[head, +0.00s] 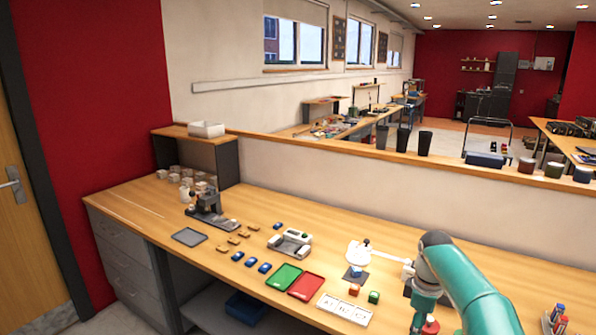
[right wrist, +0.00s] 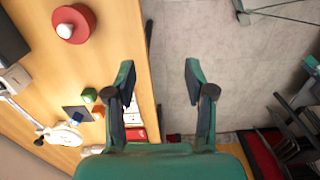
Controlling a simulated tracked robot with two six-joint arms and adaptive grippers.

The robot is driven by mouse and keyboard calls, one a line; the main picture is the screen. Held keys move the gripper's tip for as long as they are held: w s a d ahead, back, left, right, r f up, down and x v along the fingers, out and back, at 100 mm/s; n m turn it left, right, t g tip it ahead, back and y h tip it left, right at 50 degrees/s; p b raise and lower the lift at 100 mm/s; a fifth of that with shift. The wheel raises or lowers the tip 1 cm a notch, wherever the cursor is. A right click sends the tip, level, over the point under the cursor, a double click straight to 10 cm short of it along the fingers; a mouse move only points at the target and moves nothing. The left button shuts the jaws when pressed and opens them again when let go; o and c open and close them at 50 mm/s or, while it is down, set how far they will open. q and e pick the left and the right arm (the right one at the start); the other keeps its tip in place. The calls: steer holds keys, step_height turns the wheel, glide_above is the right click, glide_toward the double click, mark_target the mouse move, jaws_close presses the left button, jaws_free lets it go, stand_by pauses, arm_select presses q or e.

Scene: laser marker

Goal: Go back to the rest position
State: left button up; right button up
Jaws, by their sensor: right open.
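My right arm (head: 465,285) is teal and reaches over the right part of the wooden workbench (head: 330,235) in the head view. In the right wrist view my right gripper (right wrist: 160,80) is open, with nothing between its two fingers. It appears beyond the bench's front edge, with grey floor behind the gap. My left gripper is in neither view.
A red round object (right wrist: 74,24) with a white top lies on the bench.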

steer(key=s+a+f+g+y, duration=0.15)
steer(key=s+a+f, duration=0.25)
steer(key=s+f, duration=0.5)
steer(key=s+a+f+g+y, duration=0.15)
steer(key=s+a+f, duration=0.35)
steer(key=f, duration=0.7)
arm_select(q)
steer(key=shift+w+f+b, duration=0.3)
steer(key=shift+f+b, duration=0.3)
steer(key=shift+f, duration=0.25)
arm_select(e)
steer(key=s+a+f+m+t, duration=0.1)
steer(key=s+a+f+m, duration=0.2)
steer(key=s+m, duration=0.3)
steer(key=s+a+f+m+t+y, duration=0.1)
steer(key=s+a+f+m+t, duration=0.1)
steer(key=s+m, duration=0.5)
steer(key=s+a+f, duration=0.1)
steer(key=s+a, duration=0.1)
steer(key=s, duration=0.4)
steer(key=shift+t, duration=0.3)
